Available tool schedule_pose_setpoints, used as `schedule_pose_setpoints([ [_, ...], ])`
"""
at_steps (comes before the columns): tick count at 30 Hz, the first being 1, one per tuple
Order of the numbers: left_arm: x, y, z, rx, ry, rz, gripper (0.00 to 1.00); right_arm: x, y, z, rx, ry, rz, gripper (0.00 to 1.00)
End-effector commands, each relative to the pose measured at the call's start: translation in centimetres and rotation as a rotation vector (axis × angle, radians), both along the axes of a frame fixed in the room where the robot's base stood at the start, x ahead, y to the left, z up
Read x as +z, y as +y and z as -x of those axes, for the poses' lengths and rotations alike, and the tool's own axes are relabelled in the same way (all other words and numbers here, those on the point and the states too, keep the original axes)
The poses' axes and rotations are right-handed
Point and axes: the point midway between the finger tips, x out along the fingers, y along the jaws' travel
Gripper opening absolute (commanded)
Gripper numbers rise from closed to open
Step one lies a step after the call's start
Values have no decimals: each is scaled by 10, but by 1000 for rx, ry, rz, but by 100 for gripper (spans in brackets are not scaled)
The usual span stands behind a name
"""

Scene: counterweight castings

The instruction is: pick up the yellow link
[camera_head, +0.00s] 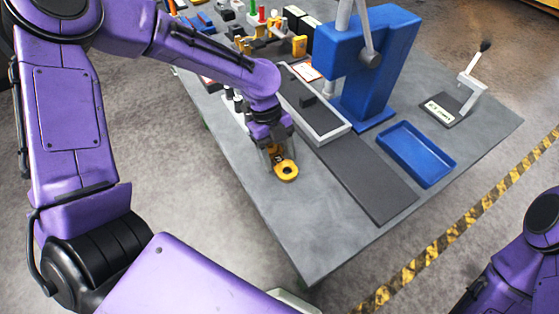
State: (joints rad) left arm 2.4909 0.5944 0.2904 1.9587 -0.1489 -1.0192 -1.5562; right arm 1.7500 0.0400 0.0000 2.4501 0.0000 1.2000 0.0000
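The yellow link (286,172), with a dark round hole in its near end, is at the left part of the grey table (300,225). My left gripper (280,155) points down over it, with a finger on either side of its far part. That far part is partly hidden by the gripper. I cannot tell whether the fingers press on the link or stand apart from it, nor whether the link touches the table. My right gripper is out of view.
Right of the link are a grey tray (341,133) and a dark mat (366,183). A blue press (385,60), an empty blue tray (416,154) and a small lever stand (458,100) are farther right. Several small parts crowd the back. The table's near end is clear.

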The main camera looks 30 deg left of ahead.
Motion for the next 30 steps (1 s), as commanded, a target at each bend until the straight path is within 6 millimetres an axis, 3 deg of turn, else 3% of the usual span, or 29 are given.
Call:
schedule_pose_setpoints([
  [1, 0, 0, 0, 0, 0, 0, 43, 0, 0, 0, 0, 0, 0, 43],
  [5, 0, 0, 0, 0, 0, 0, 0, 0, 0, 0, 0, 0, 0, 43],
  [14, 1, 0, 0, 0, 0, 1, 0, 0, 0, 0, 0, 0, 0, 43],
  [20, 18, 0, -1, 1, -4, 2, 0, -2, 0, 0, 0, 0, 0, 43],
  [23, 39, 0, -1, 0, -6, 2, 0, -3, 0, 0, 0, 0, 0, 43],
  [30, 116, 0, -1, 0, -8, 1, 0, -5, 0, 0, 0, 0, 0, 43],
])
